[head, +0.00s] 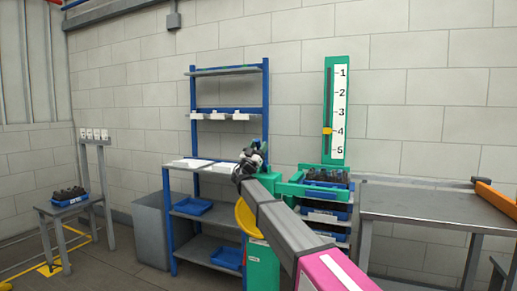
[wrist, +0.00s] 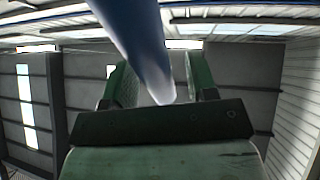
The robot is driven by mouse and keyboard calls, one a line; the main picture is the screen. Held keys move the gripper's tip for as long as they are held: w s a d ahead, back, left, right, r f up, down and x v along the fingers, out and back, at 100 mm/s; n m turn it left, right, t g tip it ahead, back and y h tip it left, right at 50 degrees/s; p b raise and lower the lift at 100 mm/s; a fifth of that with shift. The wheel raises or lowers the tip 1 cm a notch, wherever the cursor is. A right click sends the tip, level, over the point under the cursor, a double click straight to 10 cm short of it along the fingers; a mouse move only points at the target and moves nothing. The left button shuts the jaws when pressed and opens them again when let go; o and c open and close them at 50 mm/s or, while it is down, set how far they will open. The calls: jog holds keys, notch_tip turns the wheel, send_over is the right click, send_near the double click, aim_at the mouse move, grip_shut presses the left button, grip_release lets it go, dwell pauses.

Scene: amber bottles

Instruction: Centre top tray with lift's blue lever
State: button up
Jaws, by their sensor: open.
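The top tray (head: 345,187) is blue, filled with dark amber bottles, and sits in the green carriage of the lift (head: 335,130). Its sideways centring is hard to judge from here. A yellow pointer (head: 327,131) stands near 4 on the lift's scale. My gripper (head: 252,160) is left of the carriage, partly hidden by my arm. In the wrist view, my gripper (wrist: 160,92) has its green fingers apart. A blue rod, seemingly the lever (wrist: 138,40), reaches down between them in the picture; contact cannot be told. The lever is not clearly visible in the head view.
More blue trays (head: 325,212) are stacked below the top one. A blue shelf rack (head: 205,210) stands left, with white and blue trays. A grey workbench (head: 420,205) is close on the right. A small stand with a bottle tray (head: 70,200) is far left.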

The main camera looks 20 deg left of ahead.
jog(key=r, duration=0.2)
jog(key=s+r, duration=0.1)
jog(key=r, duration=0.1)
jog(key=shift+a+r, duration=0.1)
jog(key=shift+a, duration=0.05)
jog(key=s+a+r, duration=0.4)
jog(key=s+r, duration=0.2)
jog(key=s, duration=0.3)
jog(key=shift+s+a+r, duration=0.15)
jog(key=shift+s, duration=0.2)
jog(key=shift+c, duration=0.3)
